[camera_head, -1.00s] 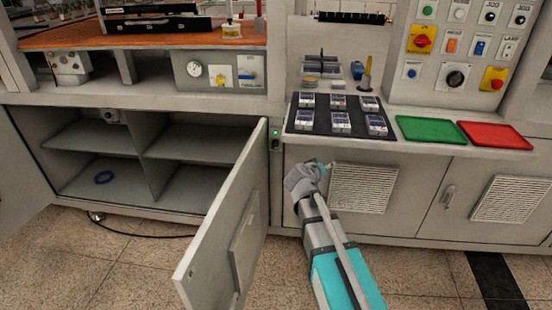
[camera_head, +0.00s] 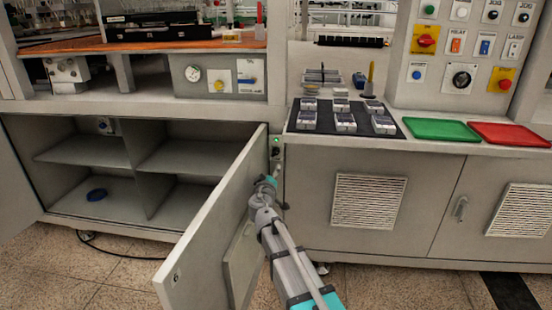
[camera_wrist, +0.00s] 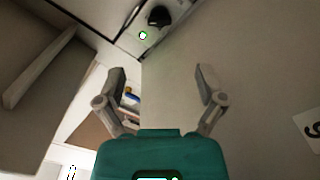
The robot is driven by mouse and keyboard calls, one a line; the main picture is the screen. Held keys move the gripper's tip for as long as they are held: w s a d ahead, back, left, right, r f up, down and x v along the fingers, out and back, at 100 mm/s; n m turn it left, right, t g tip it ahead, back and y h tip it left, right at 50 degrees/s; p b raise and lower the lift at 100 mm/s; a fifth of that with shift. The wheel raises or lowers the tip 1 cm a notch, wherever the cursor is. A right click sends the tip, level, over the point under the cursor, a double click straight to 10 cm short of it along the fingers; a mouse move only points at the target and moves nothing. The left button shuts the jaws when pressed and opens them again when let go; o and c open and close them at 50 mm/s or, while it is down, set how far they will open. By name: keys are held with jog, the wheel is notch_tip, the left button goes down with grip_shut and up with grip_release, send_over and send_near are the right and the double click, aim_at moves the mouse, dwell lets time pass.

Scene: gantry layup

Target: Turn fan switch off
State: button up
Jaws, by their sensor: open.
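A small switch plate with a black switch (camera_head: 276,152) and a lit green lamp (camera_head: 276,140) sits on the cabinet's front post, just right of the open door's top corner. I take this as the fan switch; no label is readable. In the wrist view the black switch (camera_wrist: 158,15) and green lamp (camera_wrist: 142,35) show at the top, beyond my fingertips. My gripper (camera_wrist: 160,75) is open with nothing between its fingers. In the head view my gripper (camera_head: 274,180) is just below the switch plate, apart from it, beside the open door.
The open cabinet door (camera_head: 215,215) stands out close to the left of my arm. Above are a black mat (camera_head: 300,130) with several small boxes, a green tray (camera_head: 440,129), a red tray (camera_head: 510,134) and a control panel (camera_head: 440,72).

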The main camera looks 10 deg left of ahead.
aim_at(276, 154)
jog(key=shift+w, duration=0.2)
jog(key=w, duration=1.3)
jog(key=shift+w+d, duration=0.25)
jog(key=c, duration=1.2)
